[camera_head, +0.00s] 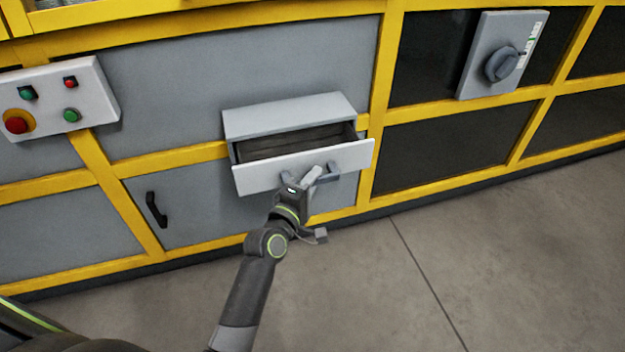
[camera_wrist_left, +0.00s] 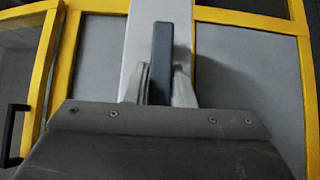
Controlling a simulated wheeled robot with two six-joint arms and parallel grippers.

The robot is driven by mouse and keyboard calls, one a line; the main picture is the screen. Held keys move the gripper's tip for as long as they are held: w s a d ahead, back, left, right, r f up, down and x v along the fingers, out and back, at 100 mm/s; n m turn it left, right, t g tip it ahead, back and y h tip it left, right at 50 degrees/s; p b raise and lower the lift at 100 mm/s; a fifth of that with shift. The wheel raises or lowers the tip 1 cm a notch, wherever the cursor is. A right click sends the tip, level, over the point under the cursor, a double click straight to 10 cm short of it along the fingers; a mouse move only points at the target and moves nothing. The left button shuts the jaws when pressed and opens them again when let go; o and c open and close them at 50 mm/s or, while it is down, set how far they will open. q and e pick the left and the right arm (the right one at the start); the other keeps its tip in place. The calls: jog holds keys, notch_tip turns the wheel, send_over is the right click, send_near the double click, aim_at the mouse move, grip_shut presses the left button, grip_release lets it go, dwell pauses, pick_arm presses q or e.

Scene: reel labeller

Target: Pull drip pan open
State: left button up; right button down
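The drip pan (camera_head: 258,178) is a light grey drawer in the yellow-framed machine. It stands partly out of its grey housing (camera_head: 290,113), and its dark inside shows behind the front panel. A blue-grey bar handle (camera_head: 329,179) sits on that front. My left gripper (camera_head: 311,176) is at the handle, in front of the pan. In the left wrist view the handle (camera_wrist_left: 161,45) runs between the two fingers of the left gripper (camera_wrist_left: 161,85), which close against its sides. The pan front (camera_wrist_left: 138,40) shows behind it. My right gripper is not in view.
A control box (camera_head: 60,98) with red and green buttons is at the left. A black door handle (camera_head: 156,209) is left of the pan. A grey box with a rotary switch (camera_head: 501,64) is at the right. The concrete floor (camera_head: 470,250) in front is clear.

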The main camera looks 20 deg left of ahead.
pick_arm(q)
jog(key=o, duration=0.4)
jog(key=shift+c, duration=0.2)
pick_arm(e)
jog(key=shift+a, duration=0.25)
pick_arm(q)
jog(key=shift+s, duration=0.2)
jog(key=s+a+b, duration=0.2)
jog(key=s+a, duration=0.1)
jog(key=s, duration=1.3)
jog(key=shift+s+a, duration=0.15)
jog(key=shift+s, duration=0.2)
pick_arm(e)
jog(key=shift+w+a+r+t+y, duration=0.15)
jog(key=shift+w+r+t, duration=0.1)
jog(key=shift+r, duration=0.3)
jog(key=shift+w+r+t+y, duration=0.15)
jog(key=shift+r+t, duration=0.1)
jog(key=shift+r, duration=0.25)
